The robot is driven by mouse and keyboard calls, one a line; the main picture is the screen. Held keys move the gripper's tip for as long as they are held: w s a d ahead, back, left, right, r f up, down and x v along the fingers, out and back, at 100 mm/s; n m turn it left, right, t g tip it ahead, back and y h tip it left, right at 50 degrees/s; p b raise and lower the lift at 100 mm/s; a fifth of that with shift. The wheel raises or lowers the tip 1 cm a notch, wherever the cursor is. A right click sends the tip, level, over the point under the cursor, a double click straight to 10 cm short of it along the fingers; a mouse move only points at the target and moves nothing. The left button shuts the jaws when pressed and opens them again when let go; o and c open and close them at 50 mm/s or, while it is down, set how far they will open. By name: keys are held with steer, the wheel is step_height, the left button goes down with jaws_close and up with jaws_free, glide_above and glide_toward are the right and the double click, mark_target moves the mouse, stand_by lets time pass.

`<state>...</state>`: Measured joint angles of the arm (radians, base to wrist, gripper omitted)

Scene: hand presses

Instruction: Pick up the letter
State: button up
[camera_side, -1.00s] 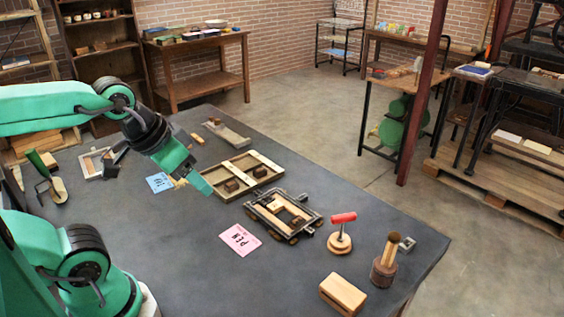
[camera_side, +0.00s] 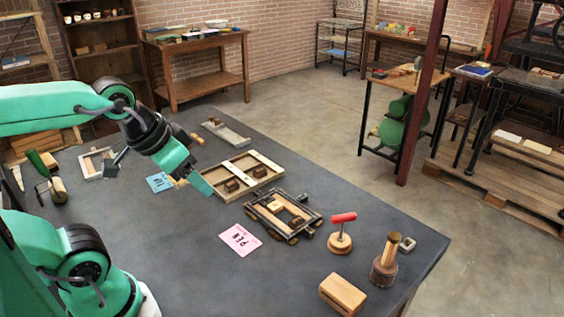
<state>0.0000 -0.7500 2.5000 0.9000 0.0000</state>
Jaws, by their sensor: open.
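My gripper (camera_side: 190,182) is open and empty above the dark table, just left of a shallow wooden tray (camera_side: 213,194). Two small brown blocks, one at the tray's near side (camera_side: 232,186) and one farther right (camera_side: 260,172), sit in the tray's compartments. They look like type letters, but their faces are too small to read. A gap shows between the gripper and the nearer block.
A small hand press (camera_side: 284,216) stands right of the tray. A pink card (camera_side: 240,240) and a blue card (camera_side: 159,182) lie flat. A red-handled roller or stamp (camera_side: 340,233), a mallet-like tool (camera_side: 385,262) and a wooden block (camera_side: 343,294) stand at front right. The front middle is clear.

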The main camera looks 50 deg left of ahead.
steer(key=shift+w, duration=0.1)
steer(key=m+g, duration=0.6)
steer(key=m, duration=1.2)
glide_above(297, 220)
step_height(297, 220, down, 16)
steer(key=shift+a+f, duration=0.1)
steer(key=shift+f, duration=1.3)
steer(key=shift+f, duration=2.6)
